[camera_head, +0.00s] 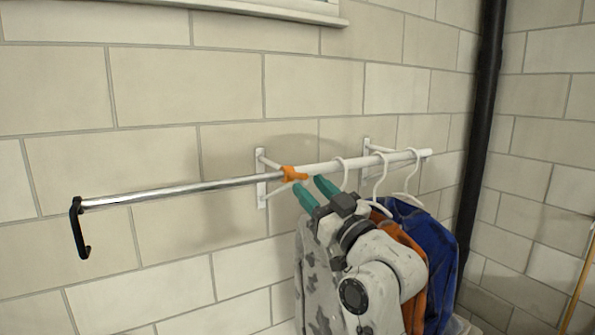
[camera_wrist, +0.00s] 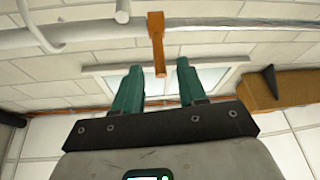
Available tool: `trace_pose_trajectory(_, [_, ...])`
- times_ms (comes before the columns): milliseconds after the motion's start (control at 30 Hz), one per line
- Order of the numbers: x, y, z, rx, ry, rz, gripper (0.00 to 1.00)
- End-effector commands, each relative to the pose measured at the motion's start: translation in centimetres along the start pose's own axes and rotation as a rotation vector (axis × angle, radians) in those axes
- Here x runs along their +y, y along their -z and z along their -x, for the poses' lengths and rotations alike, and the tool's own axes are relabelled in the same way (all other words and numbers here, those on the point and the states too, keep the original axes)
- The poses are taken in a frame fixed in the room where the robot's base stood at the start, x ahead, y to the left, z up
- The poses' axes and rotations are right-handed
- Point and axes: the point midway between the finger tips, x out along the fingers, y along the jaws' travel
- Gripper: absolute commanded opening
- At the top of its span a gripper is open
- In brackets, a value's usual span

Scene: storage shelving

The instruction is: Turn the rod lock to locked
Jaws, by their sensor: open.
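The rod lock (camera_head: 293,173) is a small orange collar with a lever, at the joint between a chrome rod (camera_head: 180,190) and a white rod (camera_head: 322,168). In the wrist view the orange lock (camera_wrist: 157,45) wraps the rod, and its lever points down the picture between the fingertips. My gripper (camera_head: 310,184) has two teal fingers, open and close to the lock. In the wrist view the fingers of my gripper (camera_wrist: 160,65) stand on either side of the lever, with visible gaps. I cannot tell whether the lock is locked.
White hangers (camera_head: 380,175) hold a grey patterned garment (camera_head: 318,260), an orange one and a blue jacket (camera_head: 437,240), close to my arm. White brackets (camera_head: 261,178) fix the rod to the block wall. A black hook (camera_head: 80,230) ends the chrome rod. A dark pipe (camera_head: 480,120) stands right.

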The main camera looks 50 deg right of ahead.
Motion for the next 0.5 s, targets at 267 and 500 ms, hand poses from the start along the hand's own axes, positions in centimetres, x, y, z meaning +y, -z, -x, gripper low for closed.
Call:
trace_pose_trajectory(267, [0.0, 0.1, -4.1, -0.001, 0.001, -0.001, 0.41])
trace_pose_trajectory(500, [0.0, -0.1, -5.0, -0.002, 0.0, -0.001, 0.41])
